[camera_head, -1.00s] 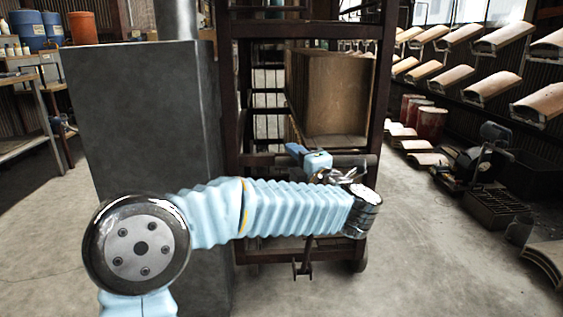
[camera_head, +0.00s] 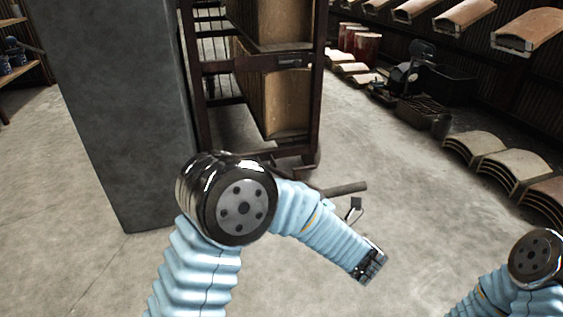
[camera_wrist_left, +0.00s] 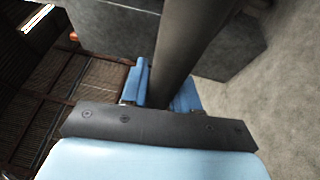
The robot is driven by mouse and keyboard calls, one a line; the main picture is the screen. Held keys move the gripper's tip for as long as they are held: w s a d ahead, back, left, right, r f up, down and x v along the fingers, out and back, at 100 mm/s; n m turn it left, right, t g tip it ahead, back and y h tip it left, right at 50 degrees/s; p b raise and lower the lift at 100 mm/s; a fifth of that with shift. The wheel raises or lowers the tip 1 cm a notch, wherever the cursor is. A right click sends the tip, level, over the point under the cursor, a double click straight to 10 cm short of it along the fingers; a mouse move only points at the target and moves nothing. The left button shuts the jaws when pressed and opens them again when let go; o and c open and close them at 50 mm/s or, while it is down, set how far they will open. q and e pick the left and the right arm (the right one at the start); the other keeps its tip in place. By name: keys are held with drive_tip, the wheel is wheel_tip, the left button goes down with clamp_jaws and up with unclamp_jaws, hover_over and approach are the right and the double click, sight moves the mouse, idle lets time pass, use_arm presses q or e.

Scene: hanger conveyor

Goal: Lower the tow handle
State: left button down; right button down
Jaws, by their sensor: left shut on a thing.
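The tow handle (camera_head: 345,188) shows in the head view as a short dark bar low in front of the rack cart (camera_head: 319,100). Most of it is hidden behind my left arm. In the left wrist view the handle (camera_wrist_left: 190,40) is a thick dark bar running up between the blue fingers of my left gripper (camera_wrist_left: 163,85). The gripper is shut on it. In the head view the left gripper is largely hidden behind my forearm. Part of my right arm shows at the lower right, but its gripper is out of view.
A grey pillar (camera_head: 115,100) stands left of the cart. The cart holds brown panels (camera_head: 287,90). Stacked curved pieces (camera_head: 480,155) and a dark crate (camera_head: 425,112) stand on the right. The floor between is clear.

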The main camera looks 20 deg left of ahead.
use_arm(q)
drive_tip(key=shift+n+t+y, duration=0.3)
drive_tip(key=shift+y, duration=0.1)
drive_tip(key=shift+s+d+f, duration=0.35)
drive_tip(key=shift+s+f, duration=0.1)
drive_tip(key=shift+f, duration=0.2)
drive_tip(key=shift+s+d+f, duration=0.3)
drive_tip(key=shift+s+f, duration=0.1)
drive_tip(key=shift+f, duration=0.3)
drive_tip(key=shift+s+d+f, duration=0.35)
drive_tip(key=shift+s+f, duration=0.1)
drive_tip(key=shift+f, duration=0.2)
drive_tip(key=c, duration=0.9)
unclamp_jaws()
drive_tip(key=shift+s+r, duration=0.1)
drive_tip(key=shift+c, duration=0.2)
drive_tip(key=v, duration=1.2)
drive_tip(key=shift+d, duration=0.1)
